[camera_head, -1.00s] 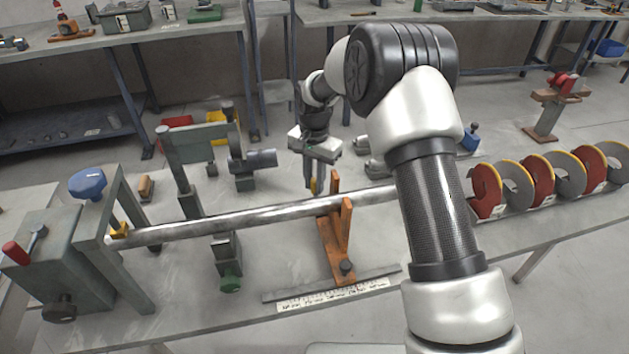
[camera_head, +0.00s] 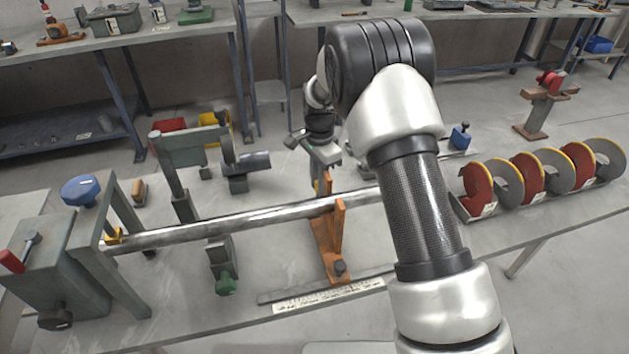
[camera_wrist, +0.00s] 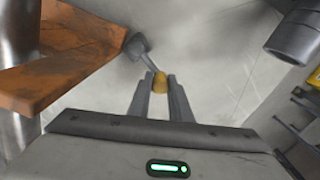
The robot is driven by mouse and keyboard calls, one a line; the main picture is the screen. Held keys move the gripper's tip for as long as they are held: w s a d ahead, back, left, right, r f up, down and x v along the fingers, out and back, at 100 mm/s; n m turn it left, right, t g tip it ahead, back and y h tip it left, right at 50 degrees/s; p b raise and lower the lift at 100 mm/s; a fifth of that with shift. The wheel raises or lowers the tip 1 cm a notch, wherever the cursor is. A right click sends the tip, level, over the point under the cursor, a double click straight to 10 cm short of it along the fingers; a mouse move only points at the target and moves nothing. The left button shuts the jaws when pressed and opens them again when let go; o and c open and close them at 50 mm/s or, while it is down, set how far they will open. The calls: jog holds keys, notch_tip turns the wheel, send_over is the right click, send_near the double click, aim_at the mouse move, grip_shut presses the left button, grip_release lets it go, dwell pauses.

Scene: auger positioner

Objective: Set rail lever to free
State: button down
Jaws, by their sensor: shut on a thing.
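The rail lever shows in the wrist view as a grey stem (camera_wrist: 139,50) with a yellow knob (camera_wrist: 160,83). It stands beside the orange V-shaped bracket (camera_head: 328,242), which also shows at the left of the wrist view (camera_wrist: 70,60). My gripper (camera_wrist: 160,98) points at the lever, with one finger on each side of the yellow knob, shut on it. In the head view my gripper (camera_head: 317,187) is just behind the long steel bar, partly hidden by the bracket and bar. The lever's base is mostly hidden there.
The long steel bar (camera_head: 220,226) runs from the grey block (camera_head: 45,262) at left through the bracket, close to my gripper. A grey cylinder (camera_wrist: 294,38) is at upper right in the wrist view. Red and grey auger discs (camera_head: 478,190) stand at right.

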jog(key=shift+s+d+m, duration=0.1)
jog(key=shift+d+m, duration=0.35)
jog(key=shift+m, duration=0.35)
jog(key=c, duration=1.6)
grip_release()
notch_tip(320, 180, up, 18)
jog(key=shift+f+p, duration=0.25)
jog(key=shift+p, duration=0.95)
